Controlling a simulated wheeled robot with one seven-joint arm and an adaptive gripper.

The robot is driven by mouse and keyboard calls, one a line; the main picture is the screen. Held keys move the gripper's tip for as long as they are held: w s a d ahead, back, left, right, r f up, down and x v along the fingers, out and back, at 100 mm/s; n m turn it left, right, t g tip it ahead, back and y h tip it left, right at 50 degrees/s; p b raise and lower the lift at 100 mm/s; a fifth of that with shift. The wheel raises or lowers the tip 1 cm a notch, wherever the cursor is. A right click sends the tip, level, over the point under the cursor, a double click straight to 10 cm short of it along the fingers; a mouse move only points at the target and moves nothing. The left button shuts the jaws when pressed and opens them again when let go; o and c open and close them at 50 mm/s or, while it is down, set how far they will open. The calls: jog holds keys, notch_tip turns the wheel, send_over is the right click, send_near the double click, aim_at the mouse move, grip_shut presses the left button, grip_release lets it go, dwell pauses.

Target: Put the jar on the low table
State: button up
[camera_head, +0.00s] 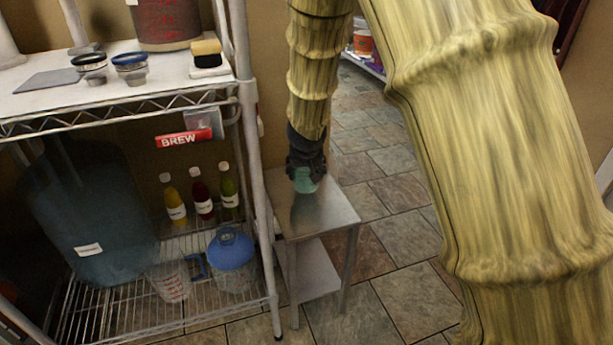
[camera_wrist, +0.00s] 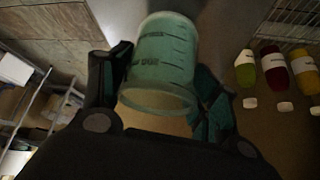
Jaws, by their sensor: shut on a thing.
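The jar (camera_head: 305,182) is a small greenish translucent vessel just above or on the low table. In the wrist view the jar (camera_wrist: 162,62) sits between the two fingers, with dark markings on its side. My gripper (camera_head: 306,168) points down over the table and is shut on the jar, hiding its upper part in the head view. The low table (camera_head: 335,213) is a small metal stand with a lower shelf. I cannot tell whether the jar's base touches the tabletop.
A wire shelf rack (camera_head: 262,200) stands close at the table's left. It holds several bottles, a blue-topped jug (camera_head: 231,250), a measuring cup (camera_head: 170,281) and a large blue container (camera_head: 90,215). The tabletop around the jar looks bare. Tiled floor (camera_head: 400,300) lies open to the right.

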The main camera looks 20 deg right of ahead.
jog(key=shift+f+b, duration=0.35)
jog(key=shift+f, duration=0.7)
jog(key=shift+f, duration=0.15)
jog(key=o, duration=1.4)
jog(key=shift+c, duration=0.2)
jog(key=shift+r, duration=0.4)
jog(key=p+v, duration=0.4)
jog(key=v, duration=0.7)
jog(key=shift+s+r, duration=0.2)
jog(key=shift+a, duration=0.1)
